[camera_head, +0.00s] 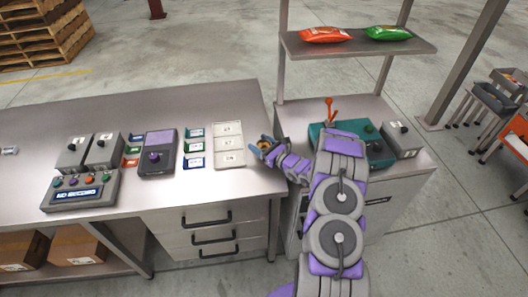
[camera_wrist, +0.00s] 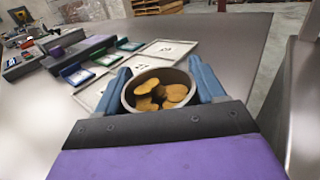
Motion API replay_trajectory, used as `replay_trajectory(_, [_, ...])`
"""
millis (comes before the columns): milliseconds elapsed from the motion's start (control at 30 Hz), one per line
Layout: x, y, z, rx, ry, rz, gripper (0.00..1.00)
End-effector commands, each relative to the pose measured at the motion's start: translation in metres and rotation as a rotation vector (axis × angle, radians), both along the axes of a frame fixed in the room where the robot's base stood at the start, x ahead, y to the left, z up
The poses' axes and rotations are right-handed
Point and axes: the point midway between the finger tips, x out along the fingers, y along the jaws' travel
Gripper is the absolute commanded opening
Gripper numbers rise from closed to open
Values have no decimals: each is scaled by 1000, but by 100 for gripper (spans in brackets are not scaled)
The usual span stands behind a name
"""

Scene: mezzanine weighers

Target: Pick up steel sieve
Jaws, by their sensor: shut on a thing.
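The steel sieve (camera_wrist: 160,92) is a round, grey-rimmed vessel holding several flat brown pieces (camera_wrist: 158,93). In the wrist view it sits between the two blue fingers of my gripper (camera_wrist: 166,85), which are shut on its sides. In the head view my gripper (camera_head: 265,148) is over the right end of the long metal table, just right of the white panel; the sieve there is small and mostly hidden by the fingers. I cannot tell whether its base touches the table.
The long metal table (camera_head: 105,108) carries a white three-part panel (camera_head: 229,145), small coloured tags, a grey-purple device (camera_head: 157,153) and a control box (camera_head: 80,191). A teal machine (camera_head: 377,150) stands on the right bench. A shelf (camera_head: 355,45) above holds red and green bags.

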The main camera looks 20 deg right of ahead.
Motion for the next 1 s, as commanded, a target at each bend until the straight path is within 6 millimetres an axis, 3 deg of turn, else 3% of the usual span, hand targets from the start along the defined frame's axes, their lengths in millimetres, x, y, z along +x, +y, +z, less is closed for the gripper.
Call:
replay_trajectory(167, [0,0,0,0,-1,1,25])
replay_trajectory(533, [0,-2,5,1,-2,1,25])
replay_trajectory(867, [0,0,42,-2,-3,0,25])
replay_trajectory(1000, [-35,0,41,6,2,-4,25])
